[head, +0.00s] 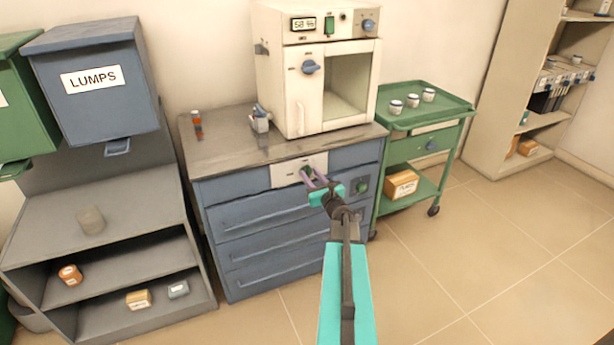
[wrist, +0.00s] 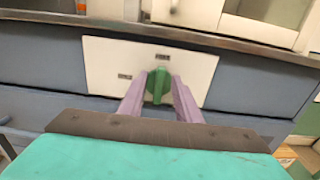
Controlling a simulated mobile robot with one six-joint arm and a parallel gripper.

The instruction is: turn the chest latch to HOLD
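The chest latch is a green knob (wrist: 157,85) on a pale plate (wrist: 105,60) set in the top front of the blue-grey drawer chest (head: 250,216). Small dark labels sit above and to the left of the knob, too blurred to read. The knob's grip bar looks about upright. My gripper (wrist: 158,88) has its two purple fingers apart, one on each side of the knob. I cannot tell whether they touch it. In the head view my gripper (head: 314,178) is at the plate and partly covers the knob.
A white furnace (head: 292,90) stands on the chest top, with a small blue-grey device (head: 260,120) and an orange-capped tube (head: 197,124) to its left. A green cart (head: 420,155) stands close on the right. The floor in front is clear.

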